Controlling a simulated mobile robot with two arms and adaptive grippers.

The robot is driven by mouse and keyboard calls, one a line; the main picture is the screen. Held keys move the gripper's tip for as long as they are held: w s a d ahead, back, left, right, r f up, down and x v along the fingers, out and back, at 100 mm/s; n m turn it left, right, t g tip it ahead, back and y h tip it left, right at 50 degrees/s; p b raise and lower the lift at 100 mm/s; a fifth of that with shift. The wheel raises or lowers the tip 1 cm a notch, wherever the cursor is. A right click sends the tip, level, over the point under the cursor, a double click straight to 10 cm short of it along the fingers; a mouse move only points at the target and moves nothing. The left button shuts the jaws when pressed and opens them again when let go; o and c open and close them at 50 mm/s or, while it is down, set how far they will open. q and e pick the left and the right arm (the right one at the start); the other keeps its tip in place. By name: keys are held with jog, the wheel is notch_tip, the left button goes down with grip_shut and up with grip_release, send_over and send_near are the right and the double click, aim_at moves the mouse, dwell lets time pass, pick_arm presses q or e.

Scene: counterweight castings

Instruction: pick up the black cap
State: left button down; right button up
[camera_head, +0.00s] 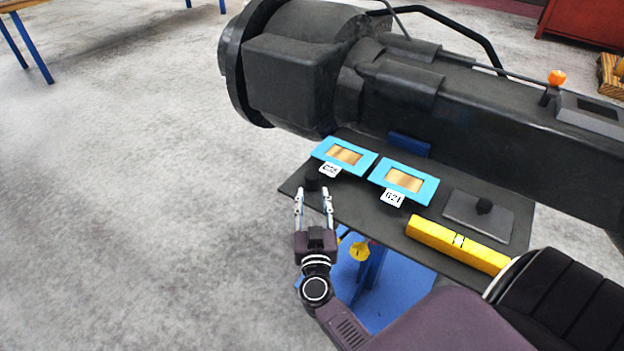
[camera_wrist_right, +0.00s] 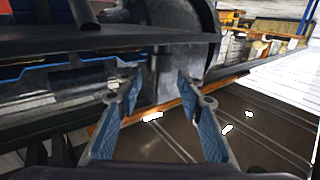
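A small black cap (camera_head: 313,184) stands near the front-left edge of the dark work table (camera_head: 383,217). My right gripper (camera_head: 313,193) is open, its two fingers spread and pointing toward the cap. The cap appears just beyond the fingertips; I cannot tell whether it is partly between them. In the right wrist view the open fingers of the right gripper (camera_wrist_right: 160,80) show with an empty gap, and a small dark shape there may be the cap. My left gripper is not in view.

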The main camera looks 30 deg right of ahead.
aim_at(313, 183)
jog(key=x, duration=0.6)
jog(key=shift+w+d+f, duration=0.2)
jog(key=shift+f, duration=0.05)
jog(key=shift+c, duration=0.4)
jog(key=c, duration=0.5)
jog(key=shift+c, duration=0.2)
